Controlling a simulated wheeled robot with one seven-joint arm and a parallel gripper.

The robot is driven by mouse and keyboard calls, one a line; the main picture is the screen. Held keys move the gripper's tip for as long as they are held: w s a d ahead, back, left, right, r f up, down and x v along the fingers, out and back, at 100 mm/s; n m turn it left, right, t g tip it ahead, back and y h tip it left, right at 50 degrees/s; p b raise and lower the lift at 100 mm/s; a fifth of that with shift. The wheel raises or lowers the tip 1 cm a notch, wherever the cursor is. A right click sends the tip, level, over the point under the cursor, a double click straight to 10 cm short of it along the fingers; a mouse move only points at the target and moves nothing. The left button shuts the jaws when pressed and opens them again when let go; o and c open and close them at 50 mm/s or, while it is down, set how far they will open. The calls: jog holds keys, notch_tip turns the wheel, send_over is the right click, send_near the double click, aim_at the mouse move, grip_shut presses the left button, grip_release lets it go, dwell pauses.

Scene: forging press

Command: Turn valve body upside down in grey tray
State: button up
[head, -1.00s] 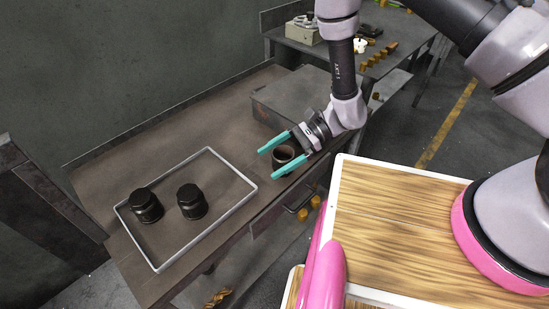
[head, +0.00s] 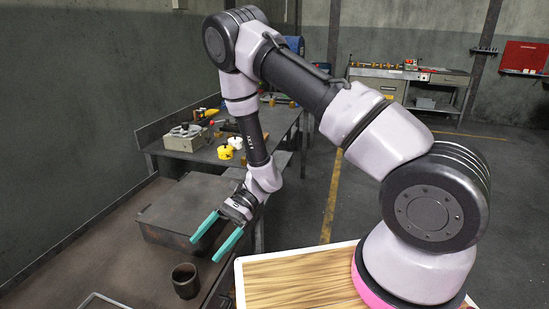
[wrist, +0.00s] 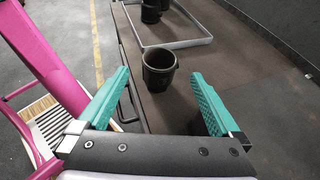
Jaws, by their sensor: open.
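A dark, hollow valve body (head: 186,281) stands on the bench with its open end up. It is outside the grey tray, whose rim (head: 100,298) just enters the bottom of the head view. My gripper (head: 205,250) is open and empty, above and apart from the cup. In the wrist view the same valve body (wrist: 159,80) appears between and beyond the teal fingers. The tray rim (wrist: 180,44) lies past it, with dark valve bodies (wrist: 151,12) inside, partly cut off by the frame edge.
A flat grey box (head: 190,208) sits on the bench behind the cup. A second bench (head: 200,152) with tools and yellow parts stands farther back. The wooden top (head: 300,278) is at the right. Bare bench surface lies left of the cup.

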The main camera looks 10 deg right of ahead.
jog(key=shift+r, duration=0.1)
jog(key=w+d+r+n+t+h, duration=0.15)
jog(key=d+r, duration=0.35)
jog(key=r, duration=0.7)
jog(key=w+d+r+n+t+h, duration=0.1)
jog(key=w+d+r+n+t, duration=0.3)
jog(key=r, duration=0.7)
jog(key=s+d+r+t+h, duration=0.2)
jog(key=d+r+t, duration=0.3)
jog(key=d+r, duration=0.4)
jog(key=s+d+r+t+h, duration=0.3)
jog(key=d+r+t, duration=0.2)
jog(key=d+r, duration=0.4)
jog(key=d, duration=0.3)
jog(key=shift+s+d+r+h, duration=0.25)
jog(key=shift+d+r+h, duration=0.05)
jog(key=shift+d+h, duration=0.1)
